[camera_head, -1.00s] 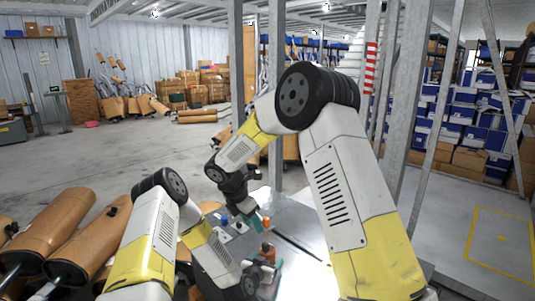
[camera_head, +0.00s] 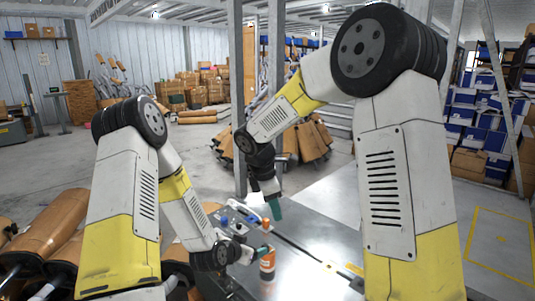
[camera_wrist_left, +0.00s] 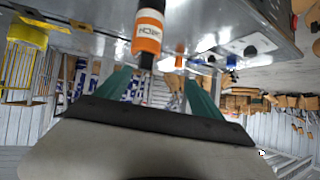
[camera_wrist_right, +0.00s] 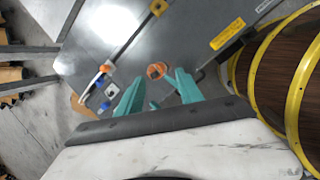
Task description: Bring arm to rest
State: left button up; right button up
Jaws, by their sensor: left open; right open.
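My left gripper (camera_head: 262,250) is open, low over the grey metal table (camera_head: 325,262), close to an orange and black cylinder (camera_head: 267,265). In the left wrist view its two teal fingers (camera_wrist_left: 160,92) are spread apart, and the cylinder (camera_wrist_left: 148,35) appears just beyond them; nothing is clamped. My right gripper (camera_head: 274,207) hangs above the table, farther back, with teal fingers pointing down. In the right wrist view its fingers (camera_wrist_right: 157,92) are spread and empty, with a round orange-brown end (camera_wrist_right: 157,71) seen beyond them.
Brown mufflers (camera_head: 45,240) lie at the lower left. Small blue and orange fittings (camera_head: 224,222) sit on the table's left side. Yellow hoops (camera_wrist_right: 258,75) show in the right wrist view. A metal post (camera_head: 237,100) stands behind the table. Open floor lies behind on the left.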

pick_arm(q)
jog(key=s+a+r+n+g+y, duration=0.1)
jog(key=s+a+r, duration=0.2)
jog(key=r, duration=0.7)
jog(key=s+a+r+n+g+y, duration=0.1)
jog(key=s+a+r+y, duration=0.2)
jog(key=r, duration=0.6)
pick_arm(e)
jog(key=s+d+r+m+y, duration=0.2)
jog(key=s+d+r+m, duration=0.8)
jog(key=s, duration=0.2)
pick_arm(q)
jog(key=s+a+r+n+g, duration=0.1)
jog(key=s+r, duration=0.4)
jog(key=s, duration=0.5)
jog(key=s+a+r+n+g+h, duration=0.1)
jog(key=s+r+n, duration=0.1)
jog(key=s+r, duration=0.4)
jog(key=s, duration=0.5)
jog(key=shift+a+r+h, duration=0.15)
jog(key=shift+r+h, duration=0.1)
jog(key=shift+h, duration=0.05)
pick_arm(e)
jog(key=s+d+r+m+t+y, duration=0.2)
jog(key=s+m+t, duration=0.1)
jog(key=s+m, duration=0.7)
jog(key=shift+s+d+r+y, duration=0.2)
jog(key=shift+s+r+y, duration=0.1)
jog(key=shift+s, duration=0.65)
